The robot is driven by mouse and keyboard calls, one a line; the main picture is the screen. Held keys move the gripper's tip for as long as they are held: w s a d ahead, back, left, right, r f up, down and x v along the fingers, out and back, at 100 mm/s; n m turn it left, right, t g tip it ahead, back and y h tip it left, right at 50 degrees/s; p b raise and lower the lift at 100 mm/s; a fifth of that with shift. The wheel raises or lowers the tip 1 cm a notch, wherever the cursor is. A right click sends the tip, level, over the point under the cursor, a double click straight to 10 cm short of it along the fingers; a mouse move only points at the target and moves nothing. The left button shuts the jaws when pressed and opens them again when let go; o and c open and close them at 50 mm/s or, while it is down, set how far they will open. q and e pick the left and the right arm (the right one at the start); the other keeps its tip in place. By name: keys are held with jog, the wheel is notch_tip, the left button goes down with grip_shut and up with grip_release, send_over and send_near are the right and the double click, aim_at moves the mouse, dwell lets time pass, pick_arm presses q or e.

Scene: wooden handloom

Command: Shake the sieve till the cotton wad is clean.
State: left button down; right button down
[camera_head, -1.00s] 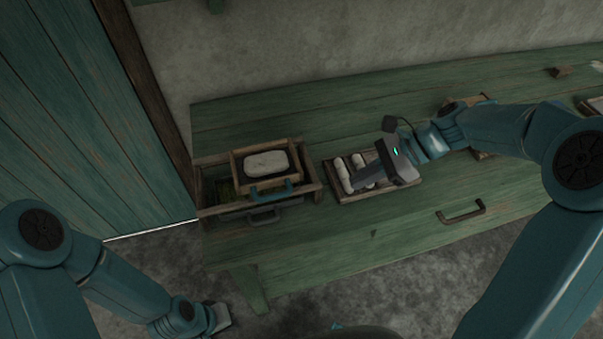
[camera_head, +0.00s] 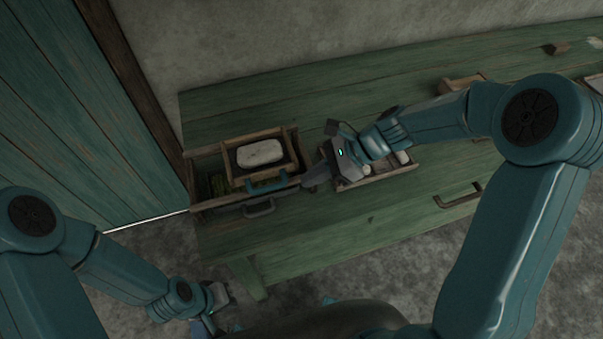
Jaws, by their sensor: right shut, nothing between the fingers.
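The sieve (camera_head: 236,178) is a small wooden frame with a blue handle (camera_head: 268,187). It sits on a larger open wooden box (camera_head: 200,203) with a grey handle. A pale, oblong cotton wad (camera_head: 260,153) lies in the sieve. My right gripper (camera_head: 312,180) is shut and empty, pointing left just right of the sieve and box; whether it touches them I cannot tell. My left gripper (camera_head: 218,298) hangs low near the floor, left of the bench leg, small and dark; its fingers are unclear.
A wooden tray (camera_head: 378,177) with pale rolls stands right of the box, partly hidden by my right arm. The green bench (camera_head: 330,230) has a drawer handle (camera_head: 458,197) at the front. A wooden block (camera_head: 556,48) lies far right. The bench is clear behind the box.

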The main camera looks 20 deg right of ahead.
aim_at(268, 188)
jog(key=shift+w+a+r, duration=0.1)
jog(key=shift+w+a, duration=0.05)
jog(key=shift+a, duration=0.5)
jog(key=shift+w+a+r, duration=0.1)
jog(key=shift+a, duration=0.5)
jog(key=shift+f, duration=0.1)
jog(key=a, duration=0.6)
jog(key=shift+s+a+b, duration=0.1)
jog(key=shift+a+b, duration=0.05)
jog(key=shift+b, duration=0.15)
